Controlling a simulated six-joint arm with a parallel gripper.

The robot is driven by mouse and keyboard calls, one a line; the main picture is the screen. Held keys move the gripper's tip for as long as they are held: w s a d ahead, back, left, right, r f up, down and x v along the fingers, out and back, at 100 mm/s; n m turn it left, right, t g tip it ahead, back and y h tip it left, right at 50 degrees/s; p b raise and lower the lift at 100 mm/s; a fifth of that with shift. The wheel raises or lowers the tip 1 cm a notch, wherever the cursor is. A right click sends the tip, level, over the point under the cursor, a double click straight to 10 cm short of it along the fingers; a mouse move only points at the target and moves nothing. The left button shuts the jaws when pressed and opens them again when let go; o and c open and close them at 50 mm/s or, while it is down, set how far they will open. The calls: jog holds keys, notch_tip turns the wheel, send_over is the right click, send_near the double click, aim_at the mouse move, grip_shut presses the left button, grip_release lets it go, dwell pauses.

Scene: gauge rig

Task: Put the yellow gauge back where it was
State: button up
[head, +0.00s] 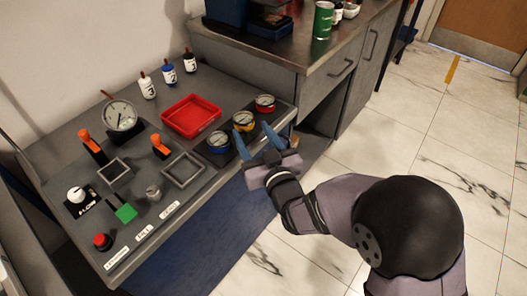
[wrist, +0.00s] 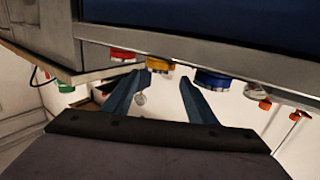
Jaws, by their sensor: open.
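The yellow gauge (head: 243,120) sits on a dark strip at the panel's right edge, between a blue gauge (head: 218,141) and a red gauge (head: 265,102). My gripper (head: 250,128) is open and empty at that edge, its blue fingertips pointing toward the yellow gauge. In the wrist view, which looks upside down, the yellow gauge (wrist: 158,65) shows beyond and between the fingertips of my gripper (wrist: 165,78). The red gauge (wrist: 122,54) and blue gauge (wrist: 212,80) also show there. I cannot tell whether the fingers touch any gauge.
A red tray (head: 191,117) lies left of the gauges. Two square frames, orange-handled levers, a large dial gauge (head: 120,116), and a red button (head: 102,241) crowd the panel. Several bottles stand behind. A cabinet (head: 300,75) with a green can (head: 323,20) stands beyond the gauges.

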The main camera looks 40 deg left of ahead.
jog(key=v, duration=0.7)
jog(key=shift+d, duration=0.15)
jog(key=w+d+f+m+h, duration=0.35)
jog(key=w+d+h, duration=0.2)
jog(key=d, duration=0.35)
jog(key=w+d+f+m+h, duration=0.2)
jog(key=w+d+f+h, duration=0.3)
jog(key=d, duration=0.5)
jog(key=s+d+f+m+g+h, duration=0.2)
jog(key=s+d, duration=0.1)
jog(key=d, duration=0.6)
jog(key=s+d+f+m+g+h, duration=0.2)
jog(key=s+d+g, duration=0.1)
jog(key=d, duration=0.7)
jog(key=s+d+m+g, duration=0.2)
jog(key=s+d, duration=0.4)
jog(key=s, duration=0.3)
jog(key=shift+d+r+g, duration=0.15)
jog(key=shift+d+g, duration=0.05)
jog(key=shift+g, duration=0.7)
jog(key=shift+m+h, duration=0.25)
